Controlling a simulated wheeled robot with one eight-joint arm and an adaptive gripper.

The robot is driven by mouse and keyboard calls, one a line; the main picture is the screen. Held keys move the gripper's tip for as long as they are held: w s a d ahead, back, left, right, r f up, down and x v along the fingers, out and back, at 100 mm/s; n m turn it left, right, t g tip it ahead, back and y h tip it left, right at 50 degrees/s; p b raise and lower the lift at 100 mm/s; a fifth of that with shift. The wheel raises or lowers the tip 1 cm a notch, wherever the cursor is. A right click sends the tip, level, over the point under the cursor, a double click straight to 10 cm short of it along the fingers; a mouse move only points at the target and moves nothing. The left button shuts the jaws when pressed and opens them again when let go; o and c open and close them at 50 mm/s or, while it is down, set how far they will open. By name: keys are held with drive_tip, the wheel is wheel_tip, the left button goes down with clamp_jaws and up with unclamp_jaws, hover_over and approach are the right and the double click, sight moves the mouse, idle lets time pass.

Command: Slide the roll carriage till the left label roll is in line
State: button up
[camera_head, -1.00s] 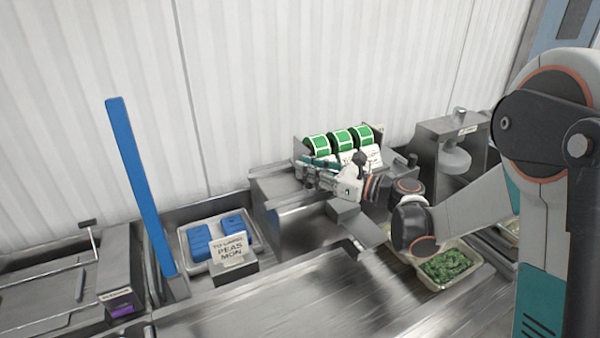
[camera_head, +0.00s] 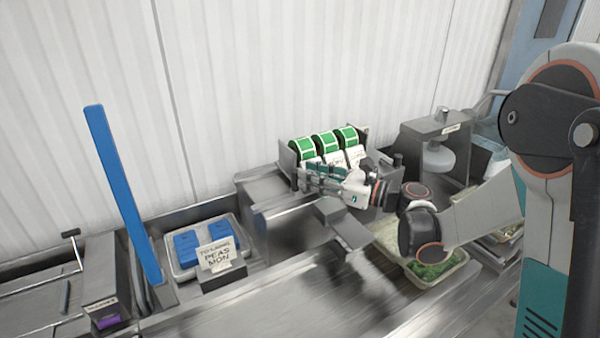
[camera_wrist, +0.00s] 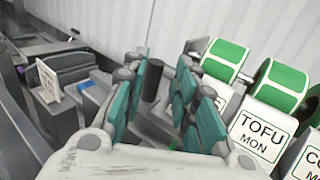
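Three green label rolls sit side by side in a metal holder in the head view: the left roll (camera_head: 302,149), the middle roll (camera_head: 325,143) and the right roll (camera_head: 348,137). In the wrist view the left roll (camera_wrist: 222,62) and the middle roll (camera_wrist: 281,86) show, with a "TOFU MON" label (camera_wrist: 262,131) below the middle one. My gripper (camera_head: 308,177) is in front of the rolls, fingers pointing left. In the wrist view my gripper (camera_wrist: 158,92) has its teal pads apart, with a dark upright post (camera_wrist: 152,80) seen between them; contact cannot be told.
A tray (camera_head: 177,268) with blue blocks and a "PEAS MON" card (camera_head: 217,255) stand left, beside a tall blue bar (camera_head: 122,190). A tray with green food (camera_head: 437,268) lies right, below my arm. A grey dispenser-like stand (camera_head: 437,135) is behind it.

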drive_tip(key=v, duration=0.7)
drive_tip(key=shift+d, duration=0.25)
drive_tip(key=shift+s, duration=0.2)
drive_tip(key=s+d+f+n+g+h+b, duration=0.1)
drive_tip(key=s+f+n+h, duration=0.1)
drive_tip(key=s+n+h, duration=0.85)
drive_tip(key=s+d+f+n+h, duration=0.1)
drive_tip(key=s+d+n+h, duration=0.2)
drive_tip(key=s+d+n, duration=0.2)
drive_tip(key=s+d+f+n+h+b, duration=0.1)
drive_tip(key=s+d+n+h, duration=0.2)
drive_tip(key=s+d+n, duration=0.3)
drive_tip(key=s+n, duration=0.1)
drive_tip(key=s, duration=0.3)
drive_tip(key=shift+s+f+t, duration=0.25)
drive_tip(key=shift+s+t, duration=0.05)
